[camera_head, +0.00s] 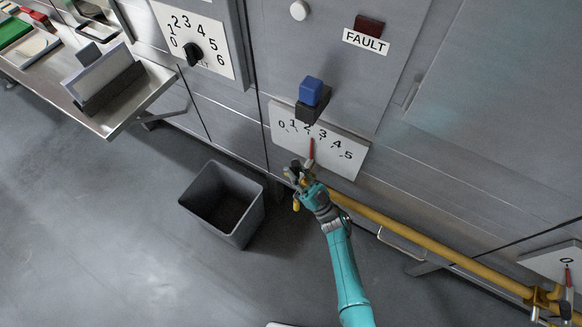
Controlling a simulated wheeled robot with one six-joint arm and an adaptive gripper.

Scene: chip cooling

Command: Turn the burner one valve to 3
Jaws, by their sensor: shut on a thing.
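The valve's scale plate (352,167) is white, marked 0 to 5, and fixed low on the grey cabinet front. A thin red pointer (312,149) stands in front of it and points up, roughly between 2 and 3; the exact reading is too small to tell. My gripper (301,178) is at the lower end of this pointer, just below the plate, and is shut on the valve handle. The handle is mostly hidden by my fingers. My teal arm reaches up to it from the bottom.
A yellow pipe (400,229) runs from the valve to the lower right, where another plate (545,262) has its own red pointer (568,281). An open grey bin (246,218) stands left of my gripper. A blue block (311,91) sits above the plate. A black dial (193,53) is upper left.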

